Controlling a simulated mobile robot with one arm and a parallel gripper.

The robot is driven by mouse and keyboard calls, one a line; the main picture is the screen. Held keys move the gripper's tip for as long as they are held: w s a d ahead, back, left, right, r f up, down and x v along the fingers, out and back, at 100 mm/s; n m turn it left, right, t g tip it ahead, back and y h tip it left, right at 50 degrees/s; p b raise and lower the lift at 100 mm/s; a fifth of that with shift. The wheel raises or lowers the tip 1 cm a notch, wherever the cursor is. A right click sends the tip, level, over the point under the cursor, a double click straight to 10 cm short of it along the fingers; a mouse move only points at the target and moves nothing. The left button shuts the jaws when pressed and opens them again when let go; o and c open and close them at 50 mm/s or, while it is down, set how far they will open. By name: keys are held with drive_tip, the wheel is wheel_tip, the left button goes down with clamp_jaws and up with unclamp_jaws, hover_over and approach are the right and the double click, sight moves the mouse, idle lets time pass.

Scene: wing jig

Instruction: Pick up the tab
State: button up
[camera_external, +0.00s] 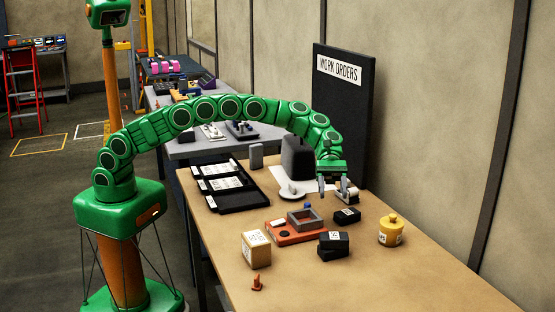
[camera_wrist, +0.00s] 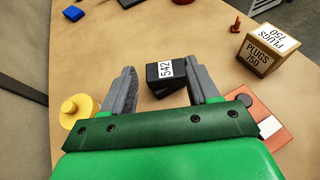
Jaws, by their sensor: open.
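I cannot tell for certain which thing is the tab. My gripper (camera_external: 333,189) hangs over the far part of the table, fingers pointing down, open and empty. In the wrist view my gripper (camera_wrist: 163,72) has its fingers spread wide, and stacked black boxes marked 542 (camera_wrist: 153,75) show between them, farther below. They appear to be the stacked black boxes (camera_external: 333,245) in the outside view. A small blue piece (camera_external: 307,206) lies behind the orange tray (camera_external: 285,239). A blue block also shows at the upper left of the wrist view (camera_wrist: 73,13).
A yellow pot (camera_external: 391,232) stands at right, a PLUGS box (camera_external: 257,250) at front left, an orange cone (camera_external: 257,284) nearer the edge. Another black box (camera_external: 347,215) lies near my gripper. The WORK ORDERS board (camera_external: 345,110) stands behind. The table's right front is clear.

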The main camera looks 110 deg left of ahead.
wheel_tip(320, 180, up, 6)
drive_tip(key=f, duration=0.1)
drive_tip(key=w+d+m+t, duration=0.1)
drive_tip(key=w+d+m, duration=0.2)
drive_tip(key=d, duration=1.2)
drive_tip(key=s+d+f+m+t+y, duration=0.1)
drive_tip(key=s+d+m+y, duration=0.15)
drive_tip(key=d, duration=0.75)
drive_tip(key=s+d+f+m+y, duration=0.2)
drive_tip(key=s+d+m, duration=0.1)
drive_tip(key=d, duration=0.6)
drive_tip(key=s+d+f+m+t+y, duration=0.25)
drive_tip(key=s+d+m+y, duration=0.2)
drive_tip(key=s+m, duration=0.3)
drive_tip(key=s+a+r+m+t+y, duration=0.4)
drive_tip(key=s+a+r+m+y, duration=0.15)
drive_tip(key=s+a, duration=0.2)
approach(256, 279)
drive_tip(key=shift+w+a+f+n, duration=0.2)
drive_tip(key=shift+w+a+f, duration=0.1)
drive_tip(key=shift+a+f, duration=0.2)
drive_tip(key=shift+w+a+f+n, duration=0.15)
drive_tip(key=shift+w+a+f, duration=0.15)
drive_tip(key=shift+a+f, duration=0.2)
drive_tip(key=shift+x, duration=1.35)
drive_tip(key=shift+d+x, duration=0.1)
drive_tip(key=shift+x, duration=1.2)
drive_tip(key=shift+d+x, duration=0.15)
drive_tip(key=shift+x, duration=1.1)
